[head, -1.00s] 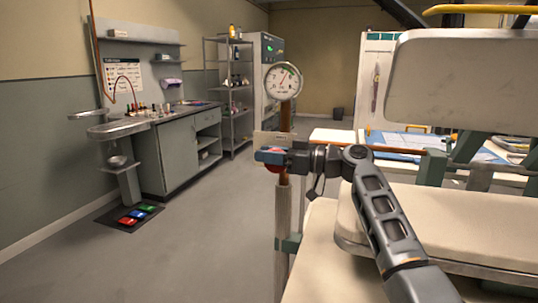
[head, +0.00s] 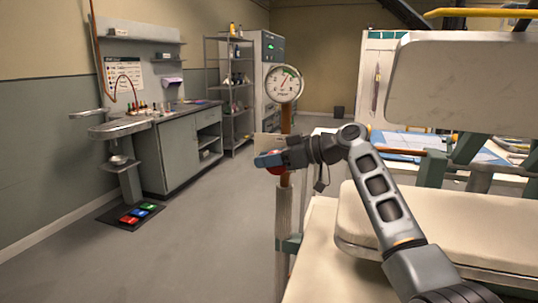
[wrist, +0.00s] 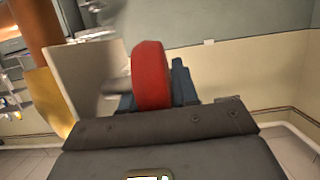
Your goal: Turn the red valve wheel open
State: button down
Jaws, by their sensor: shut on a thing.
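The red valve wheel (head: 276,170) is on the upright copper pipe, below the round pressure gauge (head: 284,83). Only a small red part shows under my fingers in the head view. In the wrist view the wheel (wrist: 150,75) stands edge-on between the fingers, with a blue finger (wrist: 183,85) close on its right. My gripper (head: 268,160) is shut on the wheel's rim, its blue fingers tilted slightly down to the left. The wheel's hub and most of its rim are hidden.
A pale plate (head: 266,140) sits behind the gripper by the pipe. A cream padded bench (head: 430,220) lies under and right of my arm. A sink counter (head: 170,155) stands at the left. The floor between is clear.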

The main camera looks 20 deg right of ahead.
jog(key=shift+f+g+h+p, duration=0.2)
jog(key=shift+g+h+p, duration=0.5)
jog(key=shift+h, duration=0.3)
jog(key=shift+f, duration=0.1)
jog(key=c, duration=0.9)
grip_release()
jog(key=shift+c, duration=0.2)
jog(key=v, duration=0.7)
jog(key=shift+d+r+b, duration=0.25)
jog(key=shift+b, duration=0.2)
jog(key=shift+s, duration=0.15)
